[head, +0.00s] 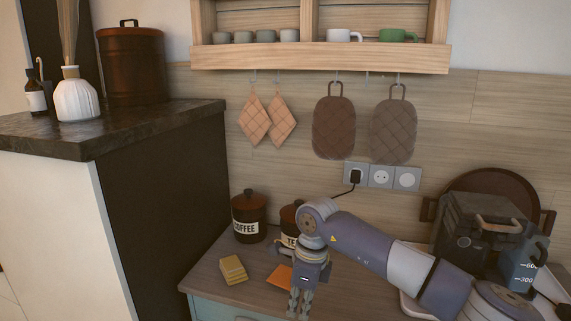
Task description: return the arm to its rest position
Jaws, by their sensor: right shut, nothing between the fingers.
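My right arm reaches in from the right, above the wooden counter (214,265). My right gripper (299,312) points down at the counter's front edge, with its fingers together and nothing held. Beside it, an orange square item (279,277) lies flat on the counter, partly covered by the gripper. My left gripper is not in view.
A coffee canister (248,220) stands at the back, and another canister (289,216) is partly hidden behind my arm. A yellow block (233,269) lies at left. A grey appliance (478,232) and a measuring jug (523,262) crowd the right. A tall dark cabinet (165,205) bounds the left.

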